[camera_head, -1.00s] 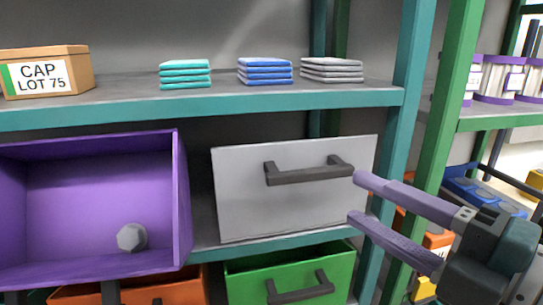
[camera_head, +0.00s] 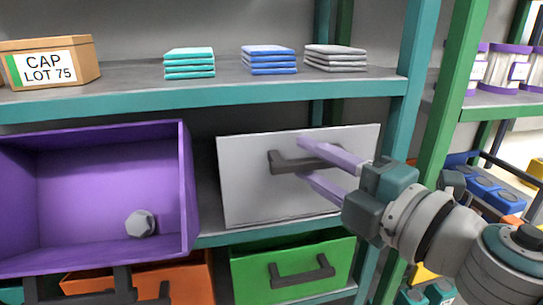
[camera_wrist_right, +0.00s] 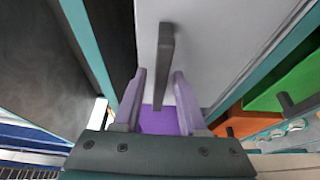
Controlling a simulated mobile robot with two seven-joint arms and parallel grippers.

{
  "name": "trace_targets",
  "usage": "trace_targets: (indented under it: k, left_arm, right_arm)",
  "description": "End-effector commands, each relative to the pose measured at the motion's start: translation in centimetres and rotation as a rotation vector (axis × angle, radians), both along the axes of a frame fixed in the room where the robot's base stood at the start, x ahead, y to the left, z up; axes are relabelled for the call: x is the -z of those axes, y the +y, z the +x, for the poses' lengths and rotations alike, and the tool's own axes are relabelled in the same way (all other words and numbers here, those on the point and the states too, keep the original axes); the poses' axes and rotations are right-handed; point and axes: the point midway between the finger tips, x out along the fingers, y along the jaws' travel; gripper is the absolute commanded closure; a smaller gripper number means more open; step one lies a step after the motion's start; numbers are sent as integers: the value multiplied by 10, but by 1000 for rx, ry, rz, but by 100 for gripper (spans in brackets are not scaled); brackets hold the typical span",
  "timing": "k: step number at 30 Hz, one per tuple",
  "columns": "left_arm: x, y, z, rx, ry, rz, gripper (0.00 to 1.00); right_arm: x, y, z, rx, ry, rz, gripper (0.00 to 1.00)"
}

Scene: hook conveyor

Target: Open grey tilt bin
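The grey tilt bin (camera_head: 245,195) sits on the middle shelf, its front panel upright and apparently closed, with a dark horizontal bar handle (camera_head: 286,164). My right gripper (camera_head: 304,160) is in front of the panel at the handle's right part. Its two lilac fingers are apart, one above and one below the handle. In the right wrist view the dark handle (camera_wrist_right: 164,60) reaches between the open fingers (camera_wrist_right: 158,80). I cannot tell whether either finger touches it.
Left of it, a purple bin (camera_head: 95,190) is tilted open with a grey hex nut (camera_head: 140,224) inside. Below are a green bin (camera_head: 300,262) and an orange bin (camera_head: 190,278). Folded cloths and a CAP box (camera_head: 45,62) stand on the shelf above. A teal post (camera_head: 402,110) stands close on the right.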

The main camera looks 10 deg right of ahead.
Motion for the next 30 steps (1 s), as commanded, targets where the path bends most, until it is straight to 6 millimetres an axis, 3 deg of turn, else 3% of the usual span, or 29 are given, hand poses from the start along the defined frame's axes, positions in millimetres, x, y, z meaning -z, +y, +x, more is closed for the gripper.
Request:
trace_targets:
  k: [1,10,30]
  left_arm:
    - [0,0,0,0,0,0,50]
    - [0,-1,0,-3,0,-4,50]
    - [0,-2,1,-6,-1,-10,50]
  right_arm:
    - [0,0,0,0,0,0,66]
    - [0,0,0,1,0,0,100]
    - [0,-1,0,1,0,0,100]
